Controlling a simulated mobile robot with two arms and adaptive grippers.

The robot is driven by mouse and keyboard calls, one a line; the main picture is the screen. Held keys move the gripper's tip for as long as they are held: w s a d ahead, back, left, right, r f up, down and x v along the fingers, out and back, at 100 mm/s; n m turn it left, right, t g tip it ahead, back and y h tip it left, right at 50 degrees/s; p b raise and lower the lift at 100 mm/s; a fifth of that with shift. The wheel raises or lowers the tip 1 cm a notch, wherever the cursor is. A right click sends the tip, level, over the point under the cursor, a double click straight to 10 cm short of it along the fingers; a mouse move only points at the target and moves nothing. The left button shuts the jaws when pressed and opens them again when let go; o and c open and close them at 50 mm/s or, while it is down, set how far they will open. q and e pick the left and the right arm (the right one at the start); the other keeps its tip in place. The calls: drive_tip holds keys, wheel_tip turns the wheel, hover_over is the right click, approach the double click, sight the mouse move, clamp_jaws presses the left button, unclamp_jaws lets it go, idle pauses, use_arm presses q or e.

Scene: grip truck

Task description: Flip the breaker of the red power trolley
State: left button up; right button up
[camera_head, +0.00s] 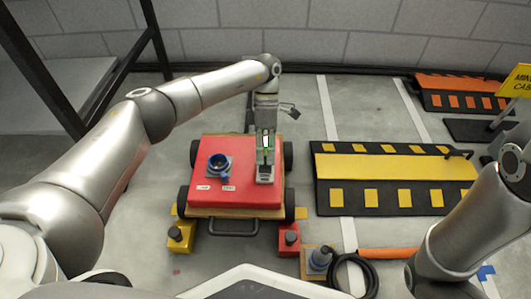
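The red power trolley (225,190) stands on the grey floor in the middle of the head view, with black wheels and a dark handle bar (221,231) at its near side. A blue round socket (220,166) sits on the left part of its red top. My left gripper (265,162) points down over the right part of the top, at a small grey breaker block (265,175). The gripper hides most of the breaker, so I cannot tell whether they touch or how the lever stands. My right arm (480,215) comes in at the right; its gripper is out of view.
Yellow (181,237) and red (288,240) blocks stand at the trolley's near corners. Black and yellow ramps (400,168) lie to the right. A dark rack frame stands at the left.

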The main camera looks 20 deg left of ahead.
use_arm(q)
drive_tip(key=o, duration=0.4)
drive_tip(key=v, duration=0.8)
idle(0.7)
